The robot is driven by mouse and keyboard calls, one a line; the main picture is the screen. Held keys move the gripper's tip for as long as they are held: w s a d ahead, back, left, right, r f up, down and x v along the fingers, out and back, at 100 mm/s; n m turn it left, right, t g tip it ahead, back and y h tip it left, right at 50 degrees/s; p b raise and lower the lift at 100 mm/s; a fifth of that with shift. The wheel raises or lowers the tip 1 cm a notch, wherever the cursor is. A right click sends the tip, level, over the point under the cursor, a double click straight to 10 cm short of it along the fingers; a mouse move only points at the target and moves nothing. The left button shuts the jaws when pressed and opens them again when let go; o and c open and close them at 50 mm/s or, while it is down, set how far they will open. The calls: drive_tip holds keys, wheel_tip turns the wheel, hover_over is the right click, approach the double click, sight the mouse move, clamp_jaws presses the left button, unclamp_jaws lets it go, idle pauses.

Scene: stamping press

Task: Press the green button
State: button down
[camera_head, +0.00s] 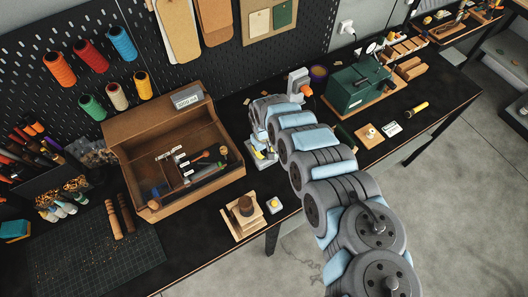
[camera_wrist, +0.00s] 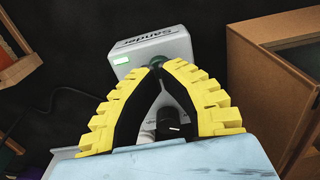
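In the wrist view a light grey box (camera_wrist: 178,48) carries the upside-down word "Sander". A small lit green rectangle (camera_wrist: 122,60) sits on its left part. A dark, greenish round part on the box lies right behind my fingertips and is mostly hidden; I cannot tell if it is the button. My gripper (camera_wrist: 157,68) has yellow ribbed fingers with black inner pads, and their tips meet with nothing held. The tips are at the round part, right of the green rectangle; contact cannot be told. In the head view my gripper (camera_head: 262,152) is low over the bench, and the arm hides much around it.
A brown wooden cabinet (camera_wrist: 270,85) stands close on the right in the wrist view. In the head view an open wooden box (camera_head: 126,140) with tools is left of my gripper. A green machine (camera_head: 345,92) stands to the right. A small box with a yellow button (camera_head: 274,204) is at the front.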

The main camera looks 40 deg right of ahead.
drive_tip(key=shift+f, duration=0.1)
drive_tip(key=shift+f+b, duration=0.4)
drive_tip(key=shift+f, duration=0.2)
drive_tip(key=shift+r, duration=0.3)
drive_tip(key=shift+r+p, duration=1.1)
drive_tip(key=shift+r, duration=0.5)
drive_tip(key=shift+r+p, duration=2.65)
drive_tip(key=shift+r, duration=0.25)
